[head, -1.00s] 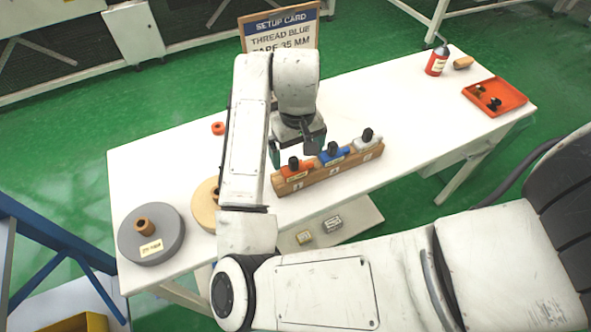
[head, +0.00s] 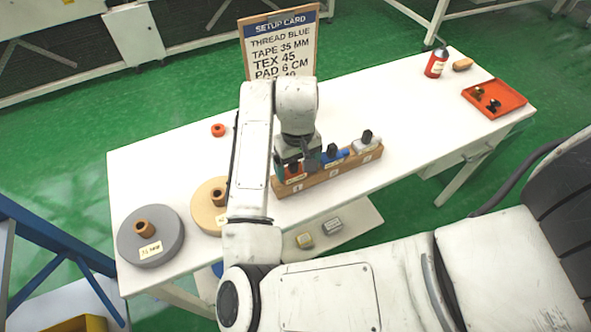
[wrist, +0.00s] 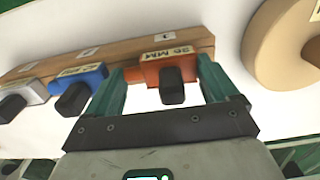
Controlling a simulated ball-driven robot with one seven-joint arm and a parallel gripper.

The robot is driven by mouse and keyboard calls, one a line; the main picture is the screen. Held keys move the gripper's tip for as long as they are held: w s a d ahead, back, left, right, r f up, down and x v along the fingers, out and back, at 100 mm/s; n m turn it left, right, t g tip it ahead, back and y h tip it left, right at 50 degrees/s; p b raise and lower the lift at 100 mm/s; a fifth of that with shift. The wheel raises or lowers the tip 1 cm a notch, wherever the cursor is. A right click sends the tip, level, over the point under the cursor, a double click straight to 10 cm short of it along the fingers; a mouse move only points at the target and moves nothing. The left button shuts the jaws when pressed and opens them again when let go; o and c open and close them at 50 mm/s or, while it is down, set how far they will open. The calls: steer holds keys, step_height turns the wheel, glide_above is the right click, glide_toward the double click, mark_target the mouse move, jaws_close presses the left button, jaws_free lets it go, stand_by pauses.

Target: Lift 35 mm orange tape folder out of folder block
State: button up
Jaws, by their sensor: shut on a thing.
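The orange tape folder (wrist: 152,78) with its black knob sits at one end of the wooden folder block (wrist: 207,40). Its label ends in "MM"; I cannot read the digits surely. My gripper (wrist: 162,78) is shut on the orange folder, with one green finger at each side. In the head view the folder (head: 295,177) is mostly hidden under my gripper (head: 294,163), at the left end of the block (head: 325,178). It appears still seated in the block. The blue folder (head: 333,158) and the grey-white folder (head: 364,144) sit to its right.
A tan roll (head: 208,205) and a grey roll (head: 150,236) lie left on the white table. A setup card (head: 281,45) stands behind. A small orange ring (head: 218,130), red bottle (head: 436,64) and orange tray (head: 494,97) are apart. The table's middle right is clear.

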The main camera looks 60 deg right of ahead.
steer(key=c, duration=0.5)
steer(key=shift+r, duration=0.1)
step_height(320, 180, up, 10)
steer(key=shift+f+p, duration=0.1)
steer(key=shift+p, duration=0.75)
